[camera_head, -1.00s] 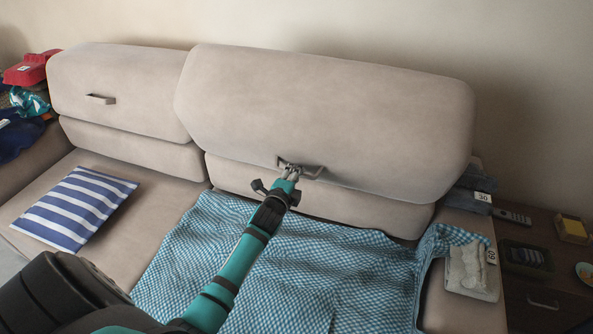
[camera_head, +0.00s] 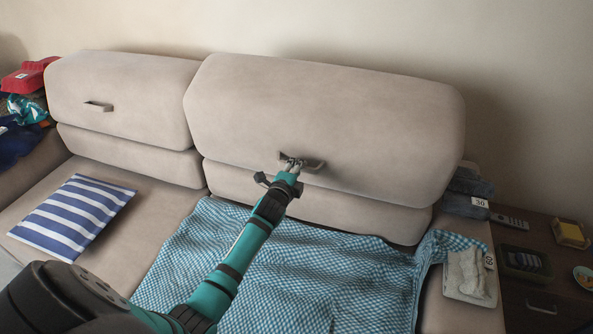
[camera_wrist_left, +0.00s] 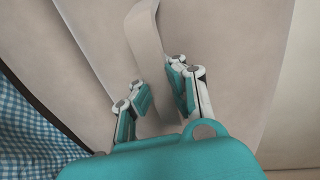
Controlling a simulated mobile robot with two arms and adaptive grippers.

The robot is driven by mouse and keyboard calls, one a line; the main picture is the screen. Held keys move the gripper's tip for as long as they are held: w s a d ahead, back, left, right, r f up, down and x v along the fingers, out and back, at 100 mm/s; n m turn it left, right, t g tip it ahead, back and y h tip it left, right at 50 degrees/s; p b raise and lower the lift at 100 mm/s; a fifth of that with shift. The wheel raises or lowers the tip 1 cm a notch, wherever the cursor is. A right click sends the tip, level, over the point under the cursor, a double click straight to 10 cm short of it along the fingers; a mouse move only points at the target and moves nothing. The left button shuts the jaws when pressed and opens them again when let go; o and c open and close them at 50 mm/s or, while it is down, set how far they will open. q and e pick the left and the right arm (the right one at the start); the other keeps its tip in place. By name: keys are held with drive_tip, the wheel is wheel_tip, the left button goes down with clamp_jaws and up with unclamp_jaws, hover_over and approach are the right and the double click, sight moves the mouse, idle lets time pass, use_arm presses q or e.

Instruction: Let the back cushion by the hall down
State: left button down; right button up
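The right back cushion (camera_head: 325,120) is a large beige block above the sofa's lower backrest, with a strap-like handle (camera_head: 316,167) low on its front. The left back cushion (camera_head: 125,85) has a similar handle (camera_head: 98,106). My left gripper (camera_head: 292,164) is at the right cushion's handle. My right gripper is out of view. Nothing in the frames labels the hall side.
A blue checked blanket (camera_head: 300,270) covers the seat below the cushion. A striped pillow (camera_head: 75,215) lies on the left seat. Folded clothes (camera_head: 465,195) and a tray (camera_head: 470,298) sit on the right armrest, beside a dark side table (camera_head: 530,245). Red and blue items are at far left.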

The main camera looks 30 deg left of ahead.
sight(301, 155)
use_arm(q)
drive_tip(key=w, duration=0.2)
drive_tip(key=shift+w+a+r, duration=0.3)
drive_tip(key=shift+r+b+x, duration=0.15)
drive_tip(key=shift+b+x, duration=0.2)
drive_tip(key=shift+x, duration=0.25)
drive_tip(key=shift+r+b+x, duration=0.15)
drive_tip(key=shift+b+x, duration=0.15)
drive_tip(key=shift+x, duration=0.3)
drive_tip(key=c, duration=1.3)
unclamp_jaws()
drive_tip(key=shift+r, duration=0.3)
drive_tip(key=shift+s+d+r+p, duration=0.1)
drive_tip(key=shift+s+r+p, duration=0.05)
drive_tip(key=shift+s+p, duration=0.3)
drive_tip(key=p+v, duration=0.3)
drive_tip(key=v, duration=0.1)
drive_tip(key=shift+s, duration=0.1)
drive_tip(key=p+v, duration=0.1)
drive_tip(key=v, duration=0.1)
drive_tip(key=p+v, duration=0.1)
drive_tip(key=v, duration=0.1)
drive_tip(key=shift+f, duration=0.2)
